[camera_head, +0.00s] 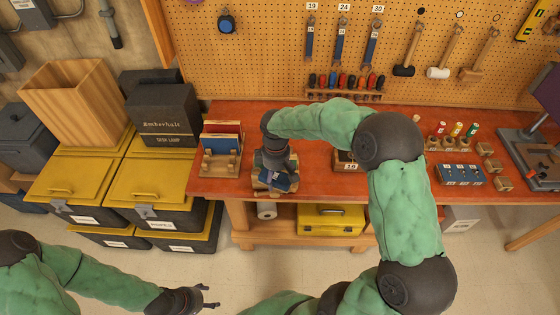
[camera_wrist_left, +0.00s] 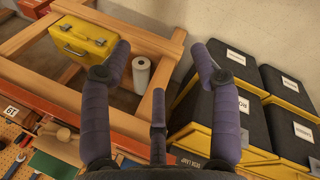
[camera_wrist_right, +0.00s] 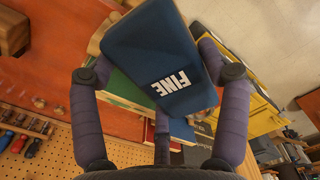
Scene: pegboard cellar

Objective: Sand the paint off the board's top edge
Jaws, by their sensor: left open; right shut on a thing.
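My right gripper (camera_head: 272,168) is shut on a dark blue sanding block marked FINE (camera_wrist_right: 165,55), over the front of the red workbench. The block also shows in the head view (camera_head: 279,182), tilted below the gripper. A green-faced piece with pale wooden edges (camera_wrist_right: 122,86), perhaps the board, lies behind the block in the right wrist view. The block and gripper hide much of it, and I cannot tell whether they touch. My left gripper (camera_head: 210,297) is open and empty, low in front of the bench; its fingers also show in the left wrist view (camera_wrist_left: 160,55).
A wooden rack (camera_head: 218,166) with red and blue boards stands left of the right gripper. Yellow-lidded bins (camera_head: 150,185) stand further left. A yellow toolbox (camera_head: 332,219) and a paper roll (camera_head: 266,210) sit under the bench. My right arm covers the bench's middle.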

